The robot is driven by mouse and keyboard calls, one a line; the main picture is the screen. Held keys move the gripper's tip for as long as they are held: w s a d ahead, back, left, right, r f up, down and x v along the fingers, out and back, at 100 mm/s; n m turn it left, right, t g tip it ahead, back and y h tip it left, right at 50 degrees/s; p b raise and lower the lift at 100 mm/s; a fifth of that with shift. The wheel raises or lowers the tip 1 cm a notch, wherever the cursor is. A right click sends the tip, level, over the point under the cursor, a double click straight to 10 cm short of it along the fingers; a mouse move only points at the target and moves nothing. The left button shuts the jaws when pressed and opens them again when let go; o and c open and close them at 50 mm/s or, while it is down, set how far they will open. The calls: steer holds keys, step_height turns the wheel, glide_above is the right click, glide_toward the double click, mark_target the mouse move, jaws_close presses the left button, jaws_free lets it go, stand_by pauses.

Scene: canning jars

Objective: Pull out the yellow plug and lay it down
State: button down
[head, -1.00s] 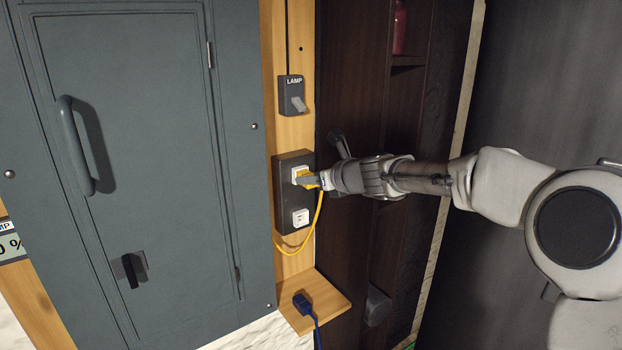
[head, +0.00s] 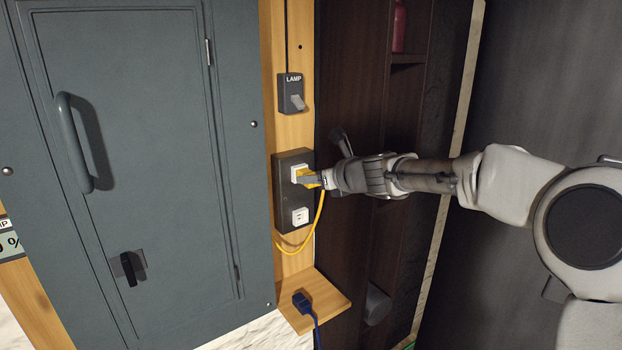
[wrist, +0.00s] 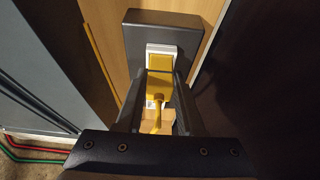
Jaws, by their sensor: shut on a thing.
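The yellow plug (head: 307,180) is at the upper white socket (head: 299,171) of a dark outlet box (head: 283,205) on the wooden post. My gripper (head: 317,180) comes from the right and is shut on the plug. In the wrist view the yellow plug (wrist: 159,88) sits between the two fingers of my gripper (wrist: 160,80), in front of the socket's white frame (wrist: 176,49). The fingers partly hide it, and I cannot tell how far its pins are in. Its yellow cord (head: 317,222) hangs in a loop below.
The lower white socket (head: 300,216) holds no plug. A small wooden shelf (head: 330,302) below bears a blue plug (head: 303,301), with bare wood beside it. A lamp switch (head: 291,94) is above. A grey cabinet (head: 150,220) stands left, dark shelving (head: 350,80) right.

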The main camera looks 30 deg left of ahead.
steer(key=shift+s+d+b, duration=0.4)
steer(key=shift+d+b, duration=0.15)
steer(key=shift+d, duration=0.25)
steer(key=shift+s+d+b, duration=0.4)
steer(key=shift+d+b, duration=0.1)
steer(key=shift+d, duration=0.25)
